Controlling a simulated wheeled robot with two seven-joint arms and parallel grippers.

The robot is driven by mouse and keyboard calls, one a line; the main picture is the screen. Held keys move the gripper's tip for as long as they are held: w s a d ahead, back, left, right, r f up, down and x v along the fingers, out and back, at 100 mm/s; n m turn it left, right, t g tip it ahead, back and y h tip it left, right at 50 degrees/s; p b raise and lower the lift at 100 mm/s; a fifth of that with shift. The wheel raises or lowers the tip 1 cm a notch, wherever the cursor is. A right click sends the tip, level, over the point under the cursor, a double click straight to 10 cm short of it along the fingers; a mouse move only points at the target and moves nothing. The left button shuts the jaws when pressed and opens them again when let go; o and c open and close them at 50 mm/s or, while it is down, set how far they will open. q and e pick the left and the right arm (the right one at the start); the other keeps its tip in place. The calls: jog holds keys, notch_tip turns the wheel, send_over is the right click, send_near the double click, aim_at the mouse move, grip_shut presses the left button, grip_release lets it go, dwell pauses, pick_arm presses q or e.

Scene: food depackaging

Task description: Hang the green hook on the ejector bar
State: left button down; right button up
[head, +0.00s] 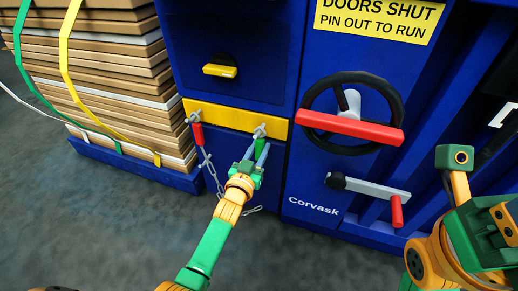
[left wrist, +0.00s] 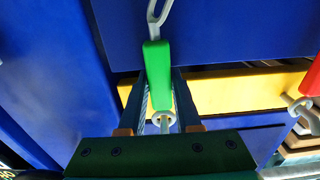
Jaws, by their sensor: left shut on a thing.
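The yellow ejector bar (head: 228,115) runs across the blue machine front and carries two grey pegs. My left gripper (head: 254,155) is just below the right peg (head: 260,130). It is shut on the green hook (head: 262,143). In the left wrist view, the green hook's body (left wrist: 157,70) lies between the fingers. A grey link shows at one end and a grey ring (left wrist: 163,120) at the other, against the bar (left wrist: 240,92). I cannot tell whether the ring is around the peg.
A red hook (head: 198,133) hangs at the bar's left peg, with a chain (head: 211,172) drooping below. To the right are a black handwheel (head: 394,91) with a red bar and a red-handled lever (head: 370,188). Strapped cardboard (head: 105,75) stands at left.

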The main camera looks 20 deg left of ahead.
pick_arm(q)
jog(key=c, duration=0.5)
grip_release()
jog(key=shift+s, duration=0.1)
